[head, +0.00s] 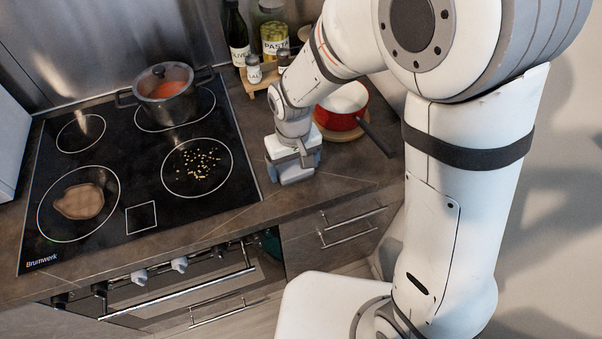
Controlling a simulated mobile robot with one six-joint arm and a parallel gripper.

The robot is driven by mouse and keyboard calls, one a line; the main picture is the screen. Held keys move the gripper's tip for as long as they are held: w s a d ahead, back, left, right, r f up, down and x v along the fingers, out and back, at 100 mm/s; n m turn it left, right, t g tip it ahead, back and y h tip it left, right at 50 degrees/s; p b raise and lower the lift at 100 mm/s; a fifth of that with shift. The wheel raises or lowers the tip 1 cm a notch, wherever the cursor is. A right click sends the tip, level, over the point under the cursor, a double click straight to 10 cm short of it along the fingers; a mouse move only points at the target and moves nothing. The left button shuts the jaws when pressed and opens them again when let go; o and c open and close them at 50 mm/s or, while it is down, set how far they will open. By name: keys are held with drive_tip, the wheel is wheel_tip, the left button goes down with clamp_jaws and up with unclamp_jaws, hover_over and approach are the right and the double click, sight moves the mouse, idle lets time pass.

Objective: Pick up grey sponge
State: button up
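My gripper (293,172) points down at the counter, just right of the cooktop and left of the red pan. A small grey-blue shape shows at its lower end, close to the counter. I cannot tell whether this is the grey sponge or part of my fingers. The fingertips are too small and too covered to show whether they are open or shut. No other grey sponge shows clearly in the head view.
The black cooktop (140,200) holds a dark pot (168,104), scattered crumbs (203,161) and a brown spill (79,202). A red pan (340,122) stands right of my gripper, its dark handle (377,139) reaching forward. Bottles and jars (274,42) stand behind. Counter in front is free.

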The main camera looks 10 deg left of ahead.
sight(295, 168)
drive_tip(key=c, duration=0.6)
drive_tip(key=shift+w+r, duration=0.1)
wheel_tip(295, 168, up, 10)
idle(0.4)
